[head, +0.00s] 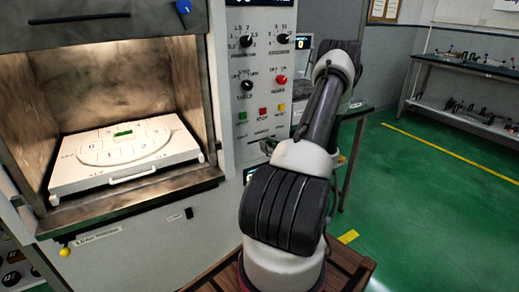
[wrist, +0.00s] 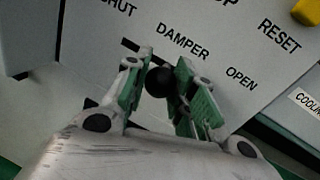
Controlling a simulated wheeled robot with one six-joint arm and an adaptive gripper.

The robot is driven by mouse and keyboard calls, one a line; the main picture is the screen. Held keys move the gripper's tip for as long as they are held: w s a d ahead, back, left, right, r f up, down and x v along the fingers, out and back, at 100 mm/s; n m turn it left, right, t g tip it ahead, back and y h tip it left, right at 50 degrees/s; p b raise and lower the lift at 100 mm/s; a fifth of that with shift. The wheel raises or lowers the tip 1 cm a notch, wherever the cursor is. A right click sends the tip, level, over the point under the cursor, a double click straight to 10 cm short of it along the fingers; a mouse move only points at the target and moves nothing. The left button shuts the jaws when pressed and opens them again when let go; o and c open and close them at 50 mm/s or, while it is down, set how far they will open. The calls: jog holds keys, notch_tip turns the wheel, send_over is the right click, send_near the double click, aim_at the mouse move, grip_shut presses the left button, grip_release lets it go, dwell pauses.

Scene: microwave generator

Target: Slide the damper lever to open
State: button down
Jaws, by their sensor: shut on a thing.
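The damper lever (wrist: 160,81) ends in a round black knob, seen in the wrist view below the DAMPER label on the grey panel (wrist: 100,50). SHUT is printed to the upper left and OPEN to the lower right. My gripper (wrist: 160,74) is shut on the knob, one green-padded finger on each side. A short piece of dark slot shows left of the knob; the fingers hide the rest. The lever is around the middle of the labels, though its exact place in the slot is unclear. In the head view, my arm hides much of this area.
A yellow button (wrist: 306,12) sits by the RESET label. In the head view, the control panel (head: 262,80) carries knobs and a red button (head: 281,80). The open lit chamber (head: 110,90) is at left. Green floor (head: 430,200) lies clear at right.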

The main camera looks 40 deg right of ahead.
jog(key=d, duration=0.2)
jog(key=s+d, duration=0.1)
jog(key=d, duration=0.2)
jog(key=shift+s+d, duration=0.15)
jog(key=shift+d, duration=0.1)
jog(key=c, duration=1.1)
grip_release()
jog(key=shift+d, duration=0.1)
jog(key=shift+c, duration=0.2)
jog(key=shift+s, duration=0.15)
jog(key=s, duration=1.1)
jog(key=shift+s+a, duration=0.3)
jog(key=shift+s, duration=0.05)
